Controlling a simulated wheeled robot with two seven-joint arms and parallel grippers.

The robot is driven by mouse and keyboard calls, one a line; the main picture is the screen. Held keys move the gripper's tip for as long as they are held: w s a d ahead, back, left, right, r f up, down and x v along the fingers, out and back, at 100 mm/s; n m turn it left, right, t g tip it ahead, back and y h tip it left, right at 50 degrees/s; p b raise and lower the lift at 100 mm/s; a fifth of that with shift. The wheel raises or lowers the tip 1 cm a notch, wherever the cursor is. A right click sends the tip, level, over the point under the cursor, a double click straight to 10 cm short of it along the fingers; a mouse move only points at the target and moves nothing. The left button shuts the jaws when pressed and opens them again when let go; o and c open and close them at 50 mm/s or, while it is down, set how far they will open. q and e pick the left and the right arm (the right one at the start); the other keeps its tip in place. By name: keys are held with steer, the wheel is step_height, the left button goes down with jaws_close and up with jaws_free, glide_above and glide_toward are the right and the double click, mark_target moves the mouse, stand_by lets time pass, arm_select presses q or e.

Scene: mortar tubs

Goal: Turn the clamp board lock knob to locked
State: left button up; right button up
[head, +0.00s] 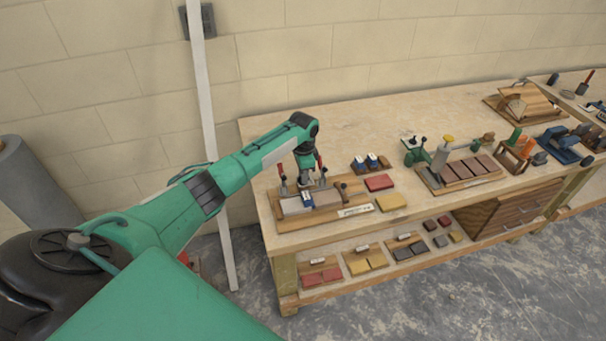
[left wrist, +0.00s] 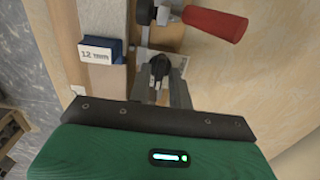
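The clamp board (head: 290,224) lies at the near left end of the workbench, with pale bars and red-handled clamps on it. My left gripper (head: 306,184) points down over the board. In the left wrist view, a black knob (left wrist: 160,67) shows between the two grey fingertips of my left gripper (left wrist: 161,84). A finger stands on each side of it; whether they touch it I cannot tell. A red clamp handle (left wrist: 215,24) is just beyond, up and right. A blue block (left wrist: 117,50) labelled "12 mm" sits left of the fingers. The lock markings are not readable. My right gripper is not in view.
Red (head: 379,183) and yellow (head: 391,202) blocks lie right of the board. A wooden tray (head: 434,186) with brown blocks stands further right. The lower shelf (head: 340,288) holds small blocks on boards. A white post (head: 208,120) stands left of the bench. The bench's back is clear.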

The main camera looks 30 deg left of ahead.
arm_select(q)
steer(key=shift+o, duration=0.6)
step_height(320, 180, up, 14)
steer(key=b, duration=0.3)
steer(key=shift+f, duration=0.15)
